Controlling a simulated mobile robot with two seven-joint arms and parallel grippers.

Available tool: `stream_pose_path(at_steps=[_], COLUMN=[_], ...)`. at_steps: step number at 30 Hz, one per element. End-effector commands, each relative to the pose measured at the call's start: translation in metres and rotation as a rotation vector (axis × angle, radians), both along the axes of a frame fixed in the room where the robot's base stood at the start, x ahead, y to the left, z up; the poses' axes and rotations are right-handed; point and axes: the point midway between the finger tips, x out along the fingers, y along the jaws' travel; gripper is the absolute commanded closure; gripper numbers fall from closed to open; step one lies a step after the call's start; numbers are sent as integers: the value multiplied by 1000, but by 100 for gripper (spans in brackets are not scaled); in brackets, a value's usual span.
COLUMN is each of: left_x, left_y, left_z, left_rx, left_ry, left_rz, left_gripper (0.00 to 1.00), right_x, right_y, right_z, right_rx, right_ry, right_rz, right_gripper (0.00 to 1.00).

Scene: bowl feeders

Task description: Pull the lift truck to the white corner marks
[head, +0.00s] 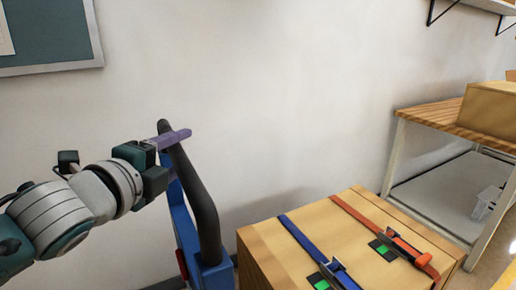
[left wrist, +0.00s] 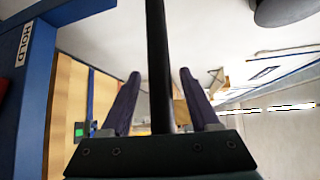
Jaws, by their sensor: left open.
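The lift truck has a blue frame (head: 188,238) with a black handle bar (head: 203,195), low in the middle-left of the head view. In the left wrist view the black bar (left wrist: 157,45) runs between my two purple fingers. My left gripper (head: 177,138) is at the upper part of the handle, with the fingers apart on either side of the bar. The gripper (left wrist: 160,78) is open, and gaps show between the bar and both fingers. The truck's lower part is out of the head view. The white corner marks are not in view. My right gripper is not in view.
A wooden crate (head: 287,250) with blue and orange straps stands right of the handle. A wood-topped table (head: 430,113) with a box (head: 492,108) on it is further right. A plain wall (head: 270,90) is behind. A board (head: 50,35) hangs upper left.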

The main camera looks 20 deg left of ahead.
Motion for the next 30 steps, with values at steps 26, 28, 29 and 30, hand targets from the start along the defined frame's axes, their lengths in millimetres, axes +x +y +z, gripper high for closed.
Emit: stream_pose_path(at_steps=[26, 28, 29, 30], left_x=[0, 0, 0, 0], left_y=[0, 0, 0, 0], left_z=[0, 0, 0, 0], left_rx=[-1, -1, -1, -1], left_ry=[0, 0, 0, 0], left_rz=[0, 0, 0, 0], left_gripper=[100, 100, 100, 100], right_x=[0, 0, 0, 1], right_y=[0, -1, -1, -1], right_z=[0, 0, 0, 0], right_rx=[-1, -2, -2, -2], right_ry=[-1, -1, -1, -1], right_rz=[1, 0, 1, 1], right_gripper=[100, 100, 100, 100])
